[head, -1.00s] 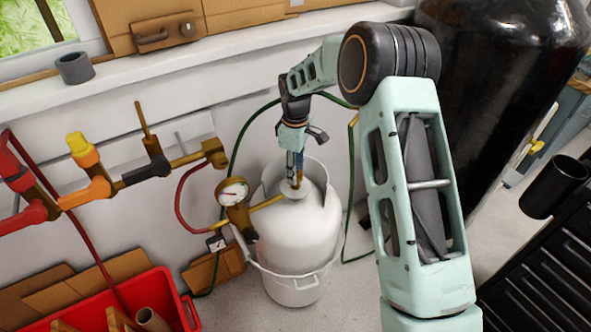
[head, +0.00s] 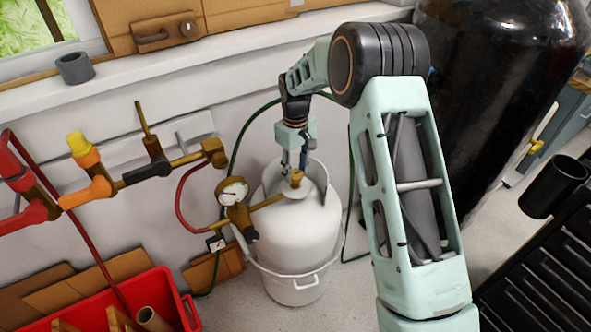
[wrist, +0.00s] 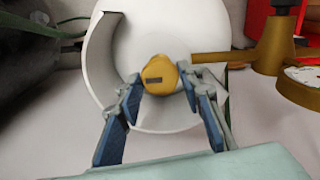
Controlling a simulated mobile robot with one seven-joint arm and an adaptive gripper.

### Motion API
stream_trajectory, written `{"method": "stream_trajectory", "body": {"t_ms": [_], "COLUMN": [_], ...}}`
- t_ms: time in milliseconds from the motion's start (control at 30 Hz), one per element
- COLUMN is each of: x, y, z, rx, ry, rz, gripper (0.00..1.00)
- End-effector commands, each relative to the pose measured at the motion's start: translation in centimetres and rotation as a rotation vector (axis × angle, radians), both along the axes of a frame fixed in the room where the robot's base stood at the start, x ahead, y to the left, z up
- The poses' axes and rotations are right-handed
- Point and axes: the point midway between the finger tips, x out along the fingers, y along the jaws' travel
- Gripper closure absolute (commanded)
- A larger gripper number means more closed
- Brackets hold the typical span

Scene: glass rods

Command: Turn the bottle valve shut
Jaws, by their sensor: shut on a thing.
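The white gas bottle (head: 297,232) stands upright by the wall, inside a white collar, and also shows in the wrist view (wrist: 150,27). Its brass valve (head: 297,177) is on top, and from above it shows as a round yellow knob (wrist: 158,76) with a dark slot. My gripper (head: 294,165) reaches down over the bottle. In the wrist view its two blue-padded fingers (wrist: 160,86) sit on either side of the knob, with their tips against it.
A brass pipe and round gauge (head: 232,191) extend left from the valve. A red crate (head: 185,305) is at lower left, with torches (head: 90,180) above it. A large black cylinder (head: 490,90) and black drawers (head: 550,270) stand right. A green hose runs behind the bottle.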

Motion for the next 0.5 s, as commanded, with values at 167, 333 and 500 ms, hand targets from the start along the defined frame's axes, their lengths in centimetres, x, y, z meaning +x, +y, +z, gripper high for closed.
{"method": "stream_trajectory", "body": {"t_ms": [167,333,500], "x": [-0.03,-0.04,-0.02], "y": [-0.03,-0.04,-0.02], "z": [-0.02,-0.02,-0.02], "rx": [0.000,0.000,0.000], "ry": [0.001,0.001,0.001], "rz": [-0.003,-0.002,-0.001], "gripper": [0.90,0.59,0.49]}}
